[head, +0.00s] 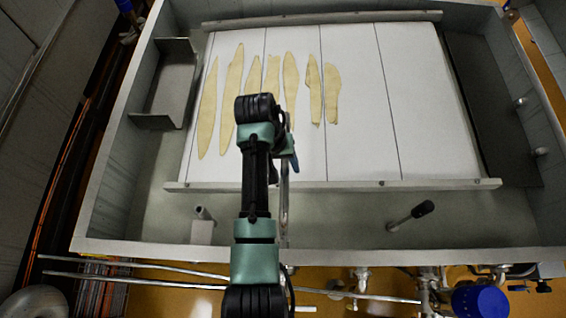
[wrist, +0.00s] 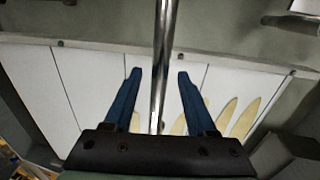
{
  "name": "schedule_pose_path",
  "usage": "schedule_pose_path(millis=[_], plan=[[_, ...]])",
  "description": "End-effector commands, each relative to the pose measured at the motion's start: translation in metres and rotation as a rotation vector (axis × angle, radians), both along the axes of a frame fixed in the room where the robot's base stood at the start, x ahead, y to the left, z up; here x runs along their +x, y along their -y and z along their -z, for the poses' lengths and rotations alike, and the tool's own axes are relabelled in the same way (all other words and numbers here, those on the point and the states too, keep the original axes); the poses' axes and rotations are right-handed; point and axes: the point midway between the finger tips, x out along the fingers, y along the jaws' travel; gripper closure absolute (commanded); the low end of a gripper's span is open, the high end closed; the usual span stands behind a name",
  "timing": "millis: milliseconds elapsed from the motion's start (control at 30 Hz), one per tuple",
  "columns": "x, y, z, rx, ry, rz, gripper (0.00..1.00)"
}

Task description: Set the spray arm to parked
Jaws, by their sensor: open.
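A shiny metal tube, which looks like the spray arm (head: 284,205), stands out over the near rim of the vat, just right of my arm in the head view. In the wrist view the tube (wrist: 163,60) runs from the top edge down between my two blue fingers. My gripper (wrist: 158,76) is open, with one finger on each side of the tube and a visible gap on both sides. In the head view my gripper (head: 293,160) is mostly hidden behind my arm. The tube's far end and its pivot are hidden.
The white slatted bed (head: 360,110) carries several pale yellow strips (head: 332,95). A lever with a black grip (head: 411,215) and a short metal post (head: 202,225) stand in the near trough. A grey bracket (head: 165,85) is at left. The vat's rim (head: 170,248) surrounds everything.

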Motion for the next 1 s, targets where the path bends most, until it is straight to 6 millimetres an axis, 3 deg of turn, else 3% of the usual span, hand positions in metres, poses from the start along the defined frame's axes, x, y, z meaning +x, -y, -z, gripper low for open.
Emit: schedule_pose_path(millis=[167, 467, 1000], plan=[[0.0000, 0.0001, -0.0001, 0.000, 0.000, 0.001, 0.47], [0.0001, 0.0000, -0.0005, 0.000, 0.000, 0.000, 1.00], [0.0004, -0.0002, -0.0009, 0.000, 0.001, 0.000, 1.00]])
